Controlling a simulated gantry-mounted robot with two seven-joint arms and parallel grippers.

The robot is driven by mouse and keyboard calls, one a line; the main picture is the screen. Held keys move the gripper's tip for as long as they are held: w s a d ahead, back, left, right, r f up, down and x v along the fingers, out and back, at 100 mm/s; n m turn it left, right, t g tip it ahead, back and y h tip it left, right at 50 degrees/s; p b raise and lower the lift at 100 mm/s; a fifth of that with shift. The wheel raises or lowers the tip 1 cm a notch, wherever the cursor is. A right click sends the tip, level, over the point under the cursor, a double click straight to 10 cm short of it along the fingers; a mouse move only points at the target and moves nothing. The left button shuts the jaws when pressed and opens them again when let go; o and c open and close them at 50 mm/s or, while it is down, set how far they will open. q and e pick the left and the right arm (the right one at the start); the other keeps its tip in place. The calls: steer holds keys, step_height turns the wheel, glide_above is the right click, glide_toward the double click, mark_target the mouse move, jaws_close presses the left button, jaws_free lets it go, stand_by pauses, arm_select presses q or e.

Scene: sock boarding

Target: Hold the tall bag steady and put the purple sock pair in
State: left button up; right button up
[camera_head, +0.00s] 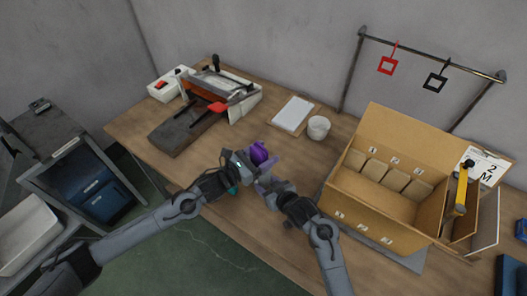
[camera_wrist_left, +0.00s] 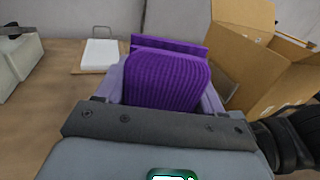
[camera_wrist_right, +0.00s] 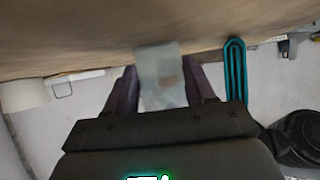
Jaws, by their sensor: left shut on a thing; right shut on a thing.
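The purple sock pair (camera_head: 259,152) is a folded ribbed bundle. My left gripper (camera_head: 256,161) is shut on it, and it fills the space between the fingers in the left wrist view (camera_wrist_left: 165,80). My right gripper (camera_head: 266,181) is just below and right of the left one. It is shut on a pale, see-through piece (camera_wrist_right: 160,78), which looks like the tall bag. Most of the bag is hidden in the head view, so I cannot tell its tilt or whether its mouth is open. The sock pair appears above the right gripper; I cannot tell if it touches the bag.
A large open carton (camera_head: 375,222) stands to the right. A white cup (camera_head: 318,127), a white pad (camera_head: 292,114) and a press-like device (camera_head: 215,92) stand behind.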

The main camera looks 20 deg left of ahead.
arm_select(q)
steer(key=shift+f, duration=0.1)
steer(key=o, duration=1.1)
steer(key=shift+o, duration=0.2)
step_height(320, 180, up, 10)
arm_select(e)
steer(key=o, duration=0.9)
